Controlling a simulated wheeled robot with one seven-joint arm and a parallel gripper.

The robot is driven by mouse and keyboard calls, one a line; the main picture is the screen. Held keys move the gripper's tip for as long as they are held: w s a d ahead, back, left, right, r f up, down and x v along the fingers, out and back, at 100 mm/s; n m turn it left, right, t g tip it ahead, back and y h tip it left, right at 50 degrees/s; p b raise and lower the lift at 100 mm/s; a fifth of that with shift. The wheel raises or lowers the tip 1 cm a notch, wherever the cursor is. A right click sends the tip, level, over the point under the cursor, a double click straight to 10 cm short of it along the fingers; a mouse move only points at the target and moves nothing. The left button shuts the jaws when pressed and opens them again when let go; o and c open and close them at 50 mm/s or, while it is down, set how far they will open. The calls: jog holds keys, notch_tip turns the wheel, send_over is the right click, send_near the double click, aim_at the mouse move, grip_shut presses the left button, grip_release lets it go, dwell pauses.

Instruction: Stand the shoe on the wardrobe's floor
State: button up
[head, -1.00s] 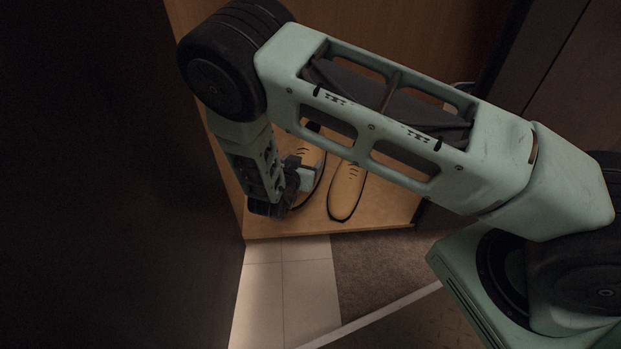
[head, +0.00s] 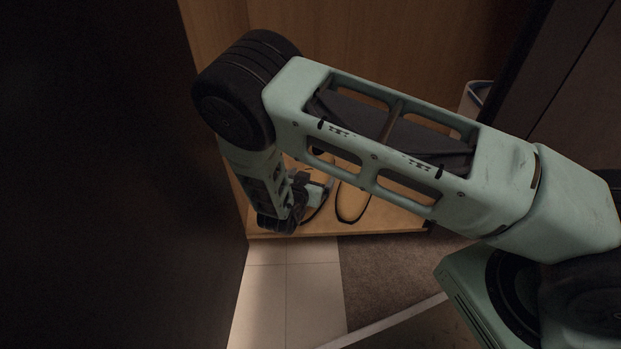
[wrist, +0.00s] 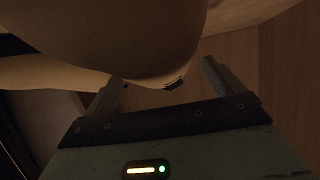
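A tan shoe with a dark sole edge (head: 318,208) is on the wardrobe's wooden floor (head: 390,222), mostly hidden behind my gripper and arm. A second tan shoe (head: 352,204) stands to its right, its upper part covered by my arm. My gripper (head: 308,193) is low beside the left shoe. In the wrist view my gripper (wrist: 168,84) has its fingers wide apart. A large tan shoe surface (wrist: 120,35) fills the top and reaches between them. A gap shows at the right finger; contact at the left finger is unclear.
A dark panel (head: 110,180) fills the left side. The wardrobe's wooden back (head: 390,50) rises behind the shoes. A pale bin-like object (head: 474,101) stands at the right back. Light tiles (head: 285,290) and dark carpet (head: 385,275) lie clear in front.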

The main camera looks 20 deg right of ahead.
jog(key=shift+s+a+r, duration=0.1)
jog(key=shift+r, duration=0.1)
jog(key=p+v, duration=0.5)
jog(key=v, duration=0.5)
jog(key=shift+r+p, duration=0.15)
jog(key=shift+p, duration=0.15)
jog(key=shift+v, duration=0.8)
